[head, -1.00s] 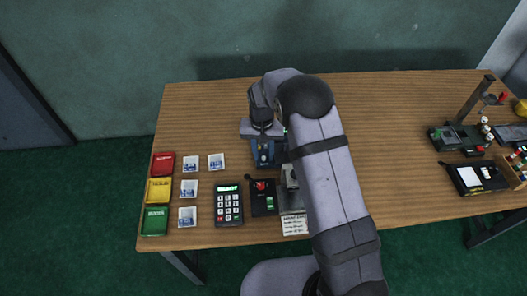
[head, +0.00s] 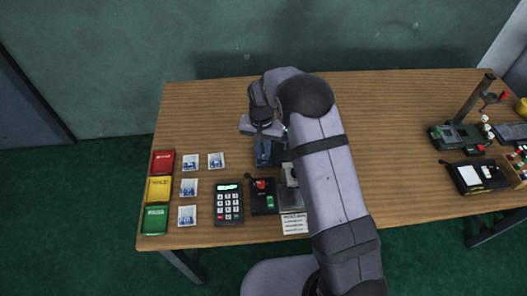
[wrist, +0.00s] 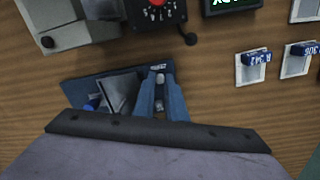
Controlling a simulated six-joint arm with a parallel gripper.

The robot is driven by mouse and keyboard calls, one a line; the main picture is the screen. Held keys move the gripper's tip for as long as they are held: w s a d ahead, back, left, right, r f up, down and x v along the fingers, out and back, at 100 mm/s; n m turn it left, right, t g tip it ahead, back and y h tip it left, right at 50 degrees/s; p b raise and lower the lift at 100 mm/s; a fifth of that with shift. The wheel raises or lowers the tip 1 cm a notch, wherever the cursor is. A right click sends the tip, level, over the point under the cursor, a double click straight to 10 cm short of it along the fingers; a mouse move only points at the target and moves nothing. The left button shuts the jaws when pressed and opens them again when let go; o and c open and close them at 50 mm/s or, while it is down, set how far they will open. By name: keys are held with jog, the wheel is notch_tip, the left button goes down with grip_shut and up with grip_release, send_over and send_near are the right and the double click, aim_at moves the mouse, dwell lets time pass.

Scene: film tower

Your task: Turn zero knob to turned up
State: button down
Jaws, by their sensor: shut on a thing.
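A small blue instrument (wrist: 76,92) stands on the table below my gripper; in the head view its blue body (head: 263,155) shows under my wrist. In the wrist view my gripper (wrist: 159,100) points down at the right part of this instrument, its jaws close together. It is shut on the zero knob, a small grey piece (wrist: 160,80) mostly hidden between the jaws. The knob's exact angle cannot be made out. A dark tilted plate and a small blue part sit on the instrument's left side in the wrist view.
A black box with a red knob (head: 262,184), a keypad (head: 228,204) and a grey device (head: 290,198) stand nearby. Small white trays (head: 188,187) and coloured packs (head: 158,190) lie at the left. The table behind my gripper is clear.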

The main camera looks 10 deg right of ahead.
jog(key=m, duration=0.8)
jog(key=shift+m+b, duration=0.3)
jog(key=shift+b, duration=0.05)
dwell(0.4)
jog(key=c, duration=1.8)
grip_release()
jog(key=shift+r, duration=0.1)
jog(key=shift+w+r+b, duration=0.15)
jog(key=shift+r+b, duration=0.7)
jog(key=shift+r, duration=2.75)
jog(key=shift+r, duration=0.1)
